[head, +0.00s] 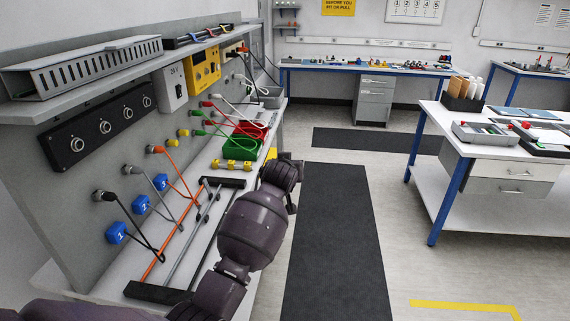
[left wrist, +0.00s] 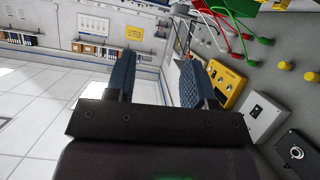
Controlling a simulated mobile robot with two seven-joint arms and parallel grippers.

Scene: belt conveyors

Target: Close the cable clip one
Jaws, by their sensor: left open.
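Cable clip one (head: 116,232) is a blue block marked 1, low on the grey panel at the left of the head view. A black cable from a plug (head: 104,196) runs down beside it; I cannot tell whether the clip is open or closed. Blue clip two (head: 142,204) and clip three (head: 161,182) sit farther along the panel. My left arm crosses the bench front, its wrist end well beyond and right of clip one. In the left wrist view my left gripper (left wrist: 157,76) is open, its fingers apart with nothing between them. Clip one is not visible there.
A rack of orange and grey rods with black end bars (head: 158,292) lies on the bench below the clips. Green (head: 240,149) and red bins stand farther back. A yellow device (head: 202,68) is on the panel. The dark floor mat (head: 340,240) is clear.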

